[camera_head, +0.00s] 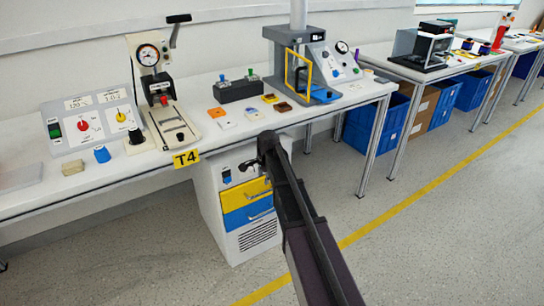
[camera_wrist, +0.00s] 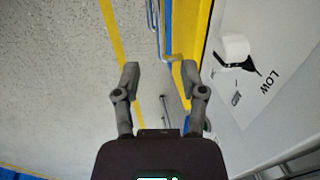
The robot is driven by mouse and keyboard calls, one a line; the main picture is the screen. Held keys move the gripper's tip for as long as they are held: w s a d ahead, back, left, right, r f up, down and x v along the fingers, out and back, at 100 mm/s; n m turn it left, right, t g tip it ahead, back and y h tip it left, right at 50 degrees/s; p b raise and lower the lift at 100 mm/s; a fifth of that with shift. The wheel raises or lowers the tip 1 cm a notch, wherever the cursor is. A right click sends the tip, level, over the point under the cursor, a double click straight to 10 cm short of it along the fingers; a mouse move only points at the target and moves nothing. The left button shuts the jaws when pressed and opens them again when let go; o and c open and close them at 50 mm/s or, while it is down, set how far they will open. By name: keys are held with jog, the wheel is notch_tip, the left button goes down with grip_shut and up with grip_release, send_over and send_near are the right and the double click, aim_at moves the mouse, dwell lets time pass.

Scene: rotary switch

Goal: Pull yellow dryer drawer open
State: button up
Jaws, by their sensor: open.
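The yellow drawer (camera_head: 240,192) is the upper drawer of the white dryer cabinet (camera_head: 213,206) under the table. It looks flush with the blue drawer (camera_head: 240,217) below it. My gripper (camera_head: 253,166) is in front of the cabinet's upper part, close to the yellow drawer, and my arm hides the cabinet's right side. In the wrist view, my gripper (camera_wrist: 162,73) is open, its two fingers apart. The yellow drawer (camera_wrist: 202,38) lies just ahead of the right finger.
A white panel with a knob (camera_wrist: 236,48) and "LOW" lettering is right of my gripper in the wrist view. The table (camera_head: 110,180) with a T4 tag overhangs the cabinet. Blue bins (camera_head: 377,122) stand to the right. The floor in front is clear.

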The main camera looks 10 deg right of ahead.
jog(key=s+r+n+g+p, duration=0.1)
jog(key=s+r+n+p, duration=0.7)
jog(key=s+r+p, duration=0.8)
jog(key=shift+a+r+p, duration=0.2)
jog(key=shift+r+p, duration=1.05)
jog(key=shift+r, duration=0.15)
